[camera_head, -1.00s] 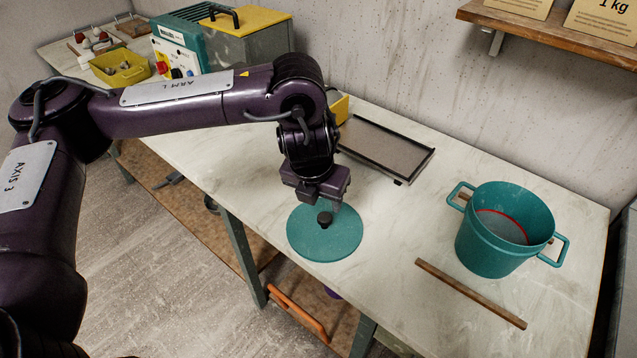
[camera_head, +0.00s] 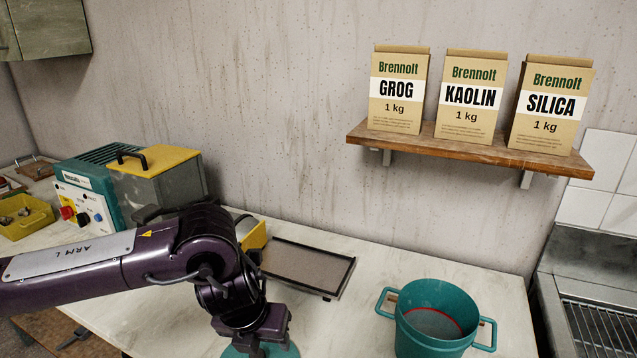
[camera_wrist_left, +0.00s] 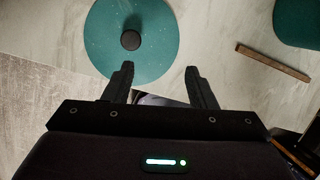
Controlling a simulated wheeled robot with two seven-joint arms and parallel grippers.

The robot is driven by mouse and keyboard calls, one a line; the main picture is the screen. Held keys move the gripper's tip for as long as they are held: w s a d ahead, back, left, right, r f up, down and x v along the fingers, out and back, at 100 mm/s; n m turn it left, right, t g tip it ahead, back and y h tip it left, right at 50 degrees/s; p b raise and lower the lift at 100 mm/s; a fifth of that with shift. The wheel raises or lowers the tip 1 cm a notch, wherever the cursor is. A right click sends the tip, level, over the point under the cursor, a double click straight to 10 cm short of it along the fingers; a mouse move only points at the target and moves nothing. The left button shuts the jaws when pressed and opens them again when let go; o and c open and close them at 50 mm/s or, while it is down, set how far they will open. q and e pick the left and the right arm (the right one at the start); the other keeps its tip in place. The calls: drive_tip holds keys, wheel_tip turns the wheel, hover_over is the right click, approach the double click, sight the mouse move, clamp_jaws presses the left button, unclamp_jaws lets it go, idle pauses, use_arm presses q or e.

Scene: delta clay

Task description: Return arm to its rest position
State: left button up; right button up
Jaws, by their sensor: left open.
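My left arm (camera_head: 120,262) comes in from the left in the head view, dark purple with a label plate. Its left gripper (camera_head: 262,345) points down over the teal round lid (camera_head: 232,352), at the bottom edge of the picture. In the left wrist view the left gripper (camera_wrist_left: 160,85) has its two dark fingers apart with nothing between them. The teal lid (camera_wrist_left: 150,65) with its black knob (camera_wrist_left: 131,40) lies on the worktop beyond the fingertips there. My right gripper is not in view.
A teal pot (camera_head: 420,330) stands right on the worktop (camera_head: 340,325). A wooden stick (camera_wrist_left: 272,63) lies nearby. A framed tray (camera_head: 310,265) and a yellow-topped machine (camera_head: 160,185) stand behind. Three bags stand on a wall shelf (camera_head: 450,148), including the kaolin bag (camera_head: 470,97).

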use_arm(q)
drive_tip(key=s+d+f+n+h, duration=0.1)
drive_tip(key=s+d+h, duration=0.1)
drive_tip(key=d, duration=0.5)
drive_tip(key=s+d+f+h, duration=0.1)
drive_tip(key=s+d+h, duration=0.2)
drive_tip(key=d, duration=0.5)
drive_tip(key=s+d+r+n+t+h, duration=0.2)
drive_tip(key=d+r+n+t+h, duration=0.2)
drive_tip(key=d+r+n, duration=0.3)
drive_tip(key=w+a+f+n+t+y, duration=0.1)
drive_tip(key=a+f+n+y, duration=0.2)
drive_tip(key=a+n, duration=0.5)
drive_tip(key=w+a+f+n+t+y, duration=0.1)
drive_tip(key=w+a+f+n+y, duration=0.15)
drive_tip(key=a+n, duration=0.5)
drive_tip(key=s+a+f+n+g+y, duration=0.55)
drive_tip(key=s+a+f+n, duration=0.65)
drive_tip(key=a, duration=0.3)
wheel_tip(320, 180, down, 29)
drive_tip(key=s+g+h, duration=0.1)
drive_tip(key=s+g, duration=0.1)
drive_tip(key=s, duration=0.1)
drive_tip(key=s+a+f, duration=0.2)
drive_tip(key=s+f, duration=1.6)
drive_tip(key=s, duration=0.1)
drive_tip(key=shift+s+a+m+g, duration=0.15)
drive_tip(key=shift+a+m+g, duration=0.2)
drive_tip(key=shift+g, duration=0.1)
